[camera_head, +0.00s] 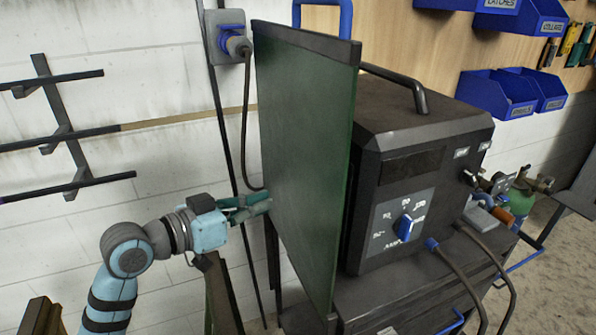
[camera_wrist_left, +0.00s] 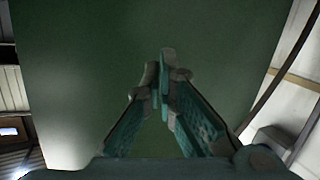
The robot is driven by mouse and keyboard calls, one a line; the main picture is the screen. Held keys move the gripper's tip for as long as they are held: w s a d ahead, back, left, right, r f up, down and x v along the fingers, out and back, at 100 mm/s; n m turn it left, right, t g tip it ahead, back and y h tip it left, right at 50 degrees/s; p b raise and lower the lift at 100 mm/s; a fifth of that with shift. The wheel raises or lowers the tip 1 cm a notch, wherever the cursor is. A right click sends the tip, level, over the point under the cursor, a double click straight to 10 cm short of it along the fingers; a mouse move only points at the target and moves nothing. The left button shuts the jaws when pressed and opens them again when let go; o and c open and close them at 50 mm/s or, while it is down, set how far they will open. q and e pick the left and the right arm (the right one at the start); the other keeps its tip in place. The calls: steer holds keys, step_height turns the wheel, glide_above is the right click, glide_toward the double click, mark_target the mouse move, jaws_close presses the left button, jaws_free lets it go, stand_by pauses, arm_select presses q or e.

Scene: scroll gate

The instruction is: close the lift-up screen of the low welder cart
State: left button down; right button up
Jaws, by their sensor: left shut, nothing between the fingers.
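The lift-up screen (camera_head: 303,165) is a dark green panel with a dark top rail. It stands nearly upright at the left side of the dark welder (camera_head: 415,185), which sits on the low cart (camera_head: 410,305). In the left wrist view the screen (camera_wrist_left: 215,40) fills most of the picture. My left gripper (camera_head: 262,206) is at the screen's left edge, its tips close to the panel's left side; I cannot tell whether they touch it. In the left wrist view its fingers (camera_wrist_left: 163,65) are together, with nothing between them. My right gripper is out of view.
A wall rack (camera_head: 62,125) with dark bars is on the left. A blue-and-grey socket (camera_head: 228,38) with a hanging cable is behind the screen. Thick cables (camera_head: 462,268) hang from the welder's front. Blue bins (camera_head: 500,92) and a green gas bottle (camera_head: 520,200) are on the right.

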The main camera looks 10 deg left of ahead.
mark_target(299, 19)
arm_select(q)
steer(key=s+r+m+h, duration=0.3)
steer(key=r+h, duration=0.1)
steer(key=r, duration=1)
steer(key=s+r+m+h, duration=0.2)
steer(key=s+r+h, duration=0.15)
steer(key=r, duration=1.05)
steer(key=p+x, duration=0.3)
steer(key=x, duration=0.6)
steer(key=shift+w+d+m+g+h+p, duration=0.2)
steer(key=shift+d+m+g+h+p, duration=0.15)
steer(key=shift+g+h, duration=0.1)
steer(key=shift+r, duration=0.1)
